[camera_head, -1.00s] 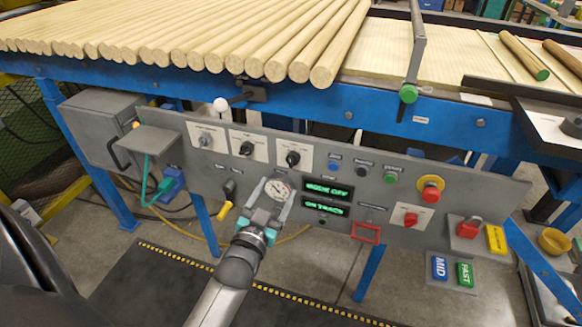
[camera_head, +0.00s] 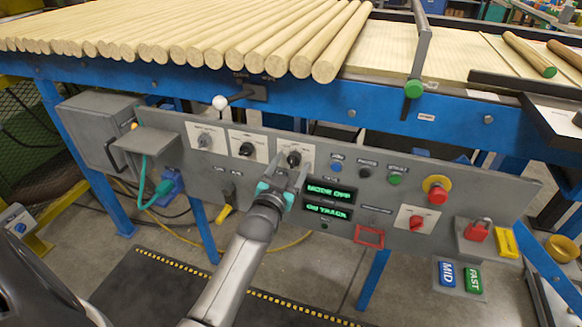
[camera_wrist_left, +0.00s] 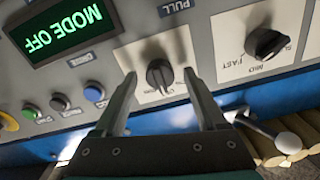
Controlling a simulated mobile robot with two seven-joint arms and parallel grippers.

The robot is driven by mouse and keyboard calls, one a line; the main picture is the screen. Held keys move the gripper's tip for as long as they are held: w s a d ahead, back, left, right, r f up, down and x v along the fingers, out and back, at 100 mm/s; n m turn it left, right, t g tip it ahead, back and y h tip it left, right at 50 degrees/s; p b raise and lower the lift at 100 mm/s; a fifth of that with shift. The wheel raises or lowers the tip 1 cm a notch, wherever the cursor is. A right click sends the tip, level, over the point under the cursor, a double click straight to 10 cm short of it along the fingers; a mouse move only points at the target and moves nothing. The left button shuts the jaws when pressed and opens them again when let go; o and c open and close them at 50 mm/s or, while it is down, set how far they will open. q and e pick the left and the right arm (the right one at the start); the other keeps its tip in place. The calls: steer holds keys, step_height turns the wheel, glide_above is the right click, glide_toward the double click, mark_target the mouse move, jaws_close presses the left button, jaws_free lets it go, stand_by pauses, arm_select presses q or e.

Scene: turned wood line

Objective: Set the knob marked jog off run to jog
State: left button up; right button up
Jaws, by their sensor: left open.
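The black knob (camera_head: 293,158) sits on the rightmost of three white plates on the grey control panel (camera_head: 400,190). Its plate lettering is too small to read surely. In the left wrist view the knob (camera_wrist_left: 158,76) stands between the two fingertips of my left gripper (camera_wrist_left: 160,88), with gaps visible on both sides. In the head view my left gripper (camera_head: 290,170) is open just below and in front of the knob. The green display (camera_head: 331,192) reads MODE OFF, and it shows upside down in the left wrist view (camera_wrist_left: 62,32). My right gripper is not in view.
A second black knob (camera_head: 247,149), with MID and FAST marks in the wrist view, is to the left. Blue, black and green buttons (camera_head: 396,178) lie right of the knob. A white-balled lever (camera_head: 220,103) sticks out above. Wooden rods (camera_head: 240,40) lie on the table above.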

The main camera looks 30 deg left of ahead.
arm_select(q)
steer(key=shift+w, duration=0.1)
jaws_close()
stand_by(0.7)
